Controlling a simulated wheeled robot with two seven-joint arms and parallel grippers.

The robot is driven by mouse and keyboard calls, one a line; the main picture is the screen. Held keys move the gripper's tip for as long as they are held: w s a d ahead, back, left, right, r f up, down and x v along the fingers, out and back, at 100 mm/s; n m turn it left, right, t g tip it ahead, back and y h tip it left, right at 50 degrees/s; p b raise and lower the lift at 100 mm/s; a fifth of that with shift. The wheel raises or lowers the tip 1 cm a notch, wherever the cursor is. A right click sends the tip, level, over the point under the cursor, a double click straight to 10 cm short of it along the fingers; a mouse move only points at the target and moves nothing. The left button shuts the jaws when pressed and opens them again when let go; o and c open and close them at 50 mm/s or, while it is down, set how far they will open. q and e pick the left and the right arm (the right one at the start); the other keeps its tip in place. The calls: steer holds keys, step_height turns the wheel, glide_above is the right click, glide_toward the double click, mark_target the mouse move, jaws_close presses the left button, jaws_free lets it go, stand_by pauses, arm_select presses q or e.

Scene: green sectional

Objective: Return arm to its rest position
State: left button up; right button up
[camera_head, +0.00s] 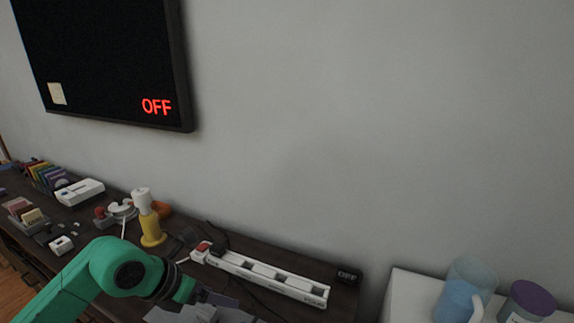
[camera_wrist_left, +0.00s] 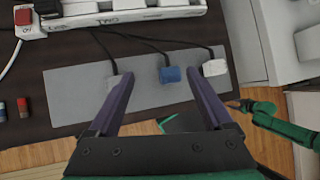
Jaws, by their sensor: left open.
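My left arm is green and comes in from the lower left in the head view. My left gripper (camera_head: 208,297) is low over the dark table, in front of the white power strip (camera_head: 265,276). In the left wrist view its two purple-grey fingers (camera_wrist_left: 161,82) are spread apart with nothing held between them. They are above a grey mat (camera_wrist_left: 65,95) with a blue plug (camera_wrist_left: 172,75) between the fingertips as seen from above. Another green arm with a small dark end (camera_wrist_left: 240,105) shows at the right of the wrist view; its jaws are too small to judge.
A white plug (camera_wrist_left: 214,67) lies on the mat. A yellow-and-white bottle (camera_head: 150,230), a white box (camera_head: 80,191) and small items crowd the table's left. A blue pitcher (camera_head: 462,295) and purple-lidded jar (camera_head: 530,303) stand right. A wall screen (camera_head: 100,60) reads OFF.

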arm_select(q)
steer(key=d+r+n+t+h, duration=0.2)
steer(key=d+r+t+h, duration=0.1)
steer(key=d+r+h, duration=0.65)
steer(key=w+a+r+n+t+y, duration=0.3)
steer(key=a+r+n+t, duration=0.2)
steer(key=r+n+t, duration=0.65)
steer(key=a+f+n+g+y, duration=0.4)
steer(key=a+f+n+y, duration=1.05)
steer(key=f+n, duration=0.5)
steer(key=s+d+f+n+g+h, duration=0.25)
steer(key=s+f+g, duration=0.35)
steer(key=s+f, duration=0.3)
steer(key=s+d+f+n+g+h, duration=0.1)
steer(key=s+d+f+n+g, duration=0.2)
steer(key=s+f+g, duration=0.45)
steer(key=s+f, duration=0.2)
steer(key=f, duration=1.1)
steer(key=s+f, duration=0.2)
steer(key=f, duration=1.1)
steer(key=s+a+f+g, duration=0.1)
steer(key=s+a+f, duration=0.2)
steer(key=s+f, duration=0.9)
steer(key=s, duration=0.3)
steer(key=shift+s+f, duration=0.3)
steer(key=shift+s, duration=0.05)
